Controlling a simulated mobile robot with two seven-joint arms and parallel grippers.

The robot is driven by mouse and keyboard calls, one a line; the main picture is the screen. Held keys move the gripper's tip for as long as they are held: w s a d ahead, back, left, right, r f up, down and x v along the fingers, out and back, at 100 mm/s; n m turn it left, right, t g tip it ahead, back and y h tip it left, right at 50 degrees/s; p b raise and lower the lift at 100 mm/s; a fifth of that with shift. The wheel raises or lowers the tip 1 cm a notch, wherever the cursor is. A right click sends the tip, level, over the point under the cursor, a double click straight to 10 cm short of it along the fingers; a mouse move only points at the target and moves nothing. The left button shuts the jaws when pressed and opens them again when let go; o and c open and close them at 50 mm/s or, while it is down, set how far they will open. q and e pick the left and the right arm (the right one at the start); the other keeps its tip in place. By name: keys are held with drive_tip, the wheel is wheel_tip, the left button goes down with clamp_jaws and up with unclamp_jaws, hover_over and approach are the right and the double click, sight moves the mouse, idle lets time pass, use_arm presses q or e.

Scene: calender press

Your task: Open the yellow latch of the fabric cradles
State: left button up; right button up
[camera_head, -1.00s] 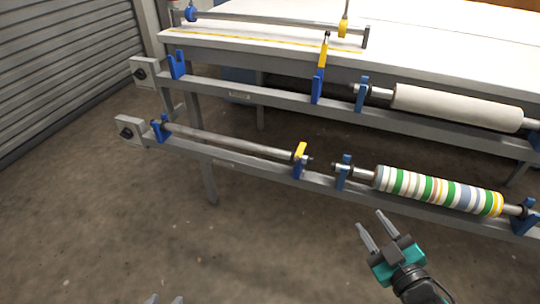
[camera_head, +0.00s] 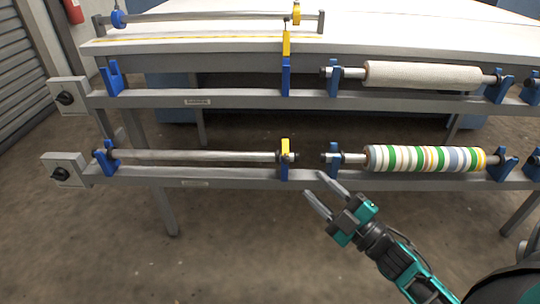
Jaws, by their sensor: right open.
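The lower yellow latch (camera_head: 286,146) sits on top of a blue cradle (camera_head: 284,171), over the right end of a bare metal rod (camera_head: 195,155). It looks folded down over the rod. On the upper rail, another yellow latch (camera_head: 287,44) stands upright on its blue cradle (camera_head: 286,77), with no rod in that cradle. My right gripper (camera_head: 315,183) is open and empty, in front of the lower rail. In the picture it is right of and below the lower latch, apart from it. My left gripper is out of view.
A striped fabric roll (camera_head: 425,158) rests on the lower rail (camera_head: 225,176) and a white roll (camera_head: 420,76) on the upper rail (camera_head: 230,99). Control boxes with black knobs (camera_head: 68,98) are at the left. The floor (camera_head: 200,260) in front is clear.

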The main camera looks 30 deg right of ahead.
sight(286, 150)
drive_tip(key=b+x, duration=0.1)
drive_tip(key=x, duration=1.1)
drive_tip(key=shift+w, duration=0.25)
drive_tip(key=shift+c, duration=0.4)
clamp_jaws()
drive_tip(key=shift+r, duration=0.1)
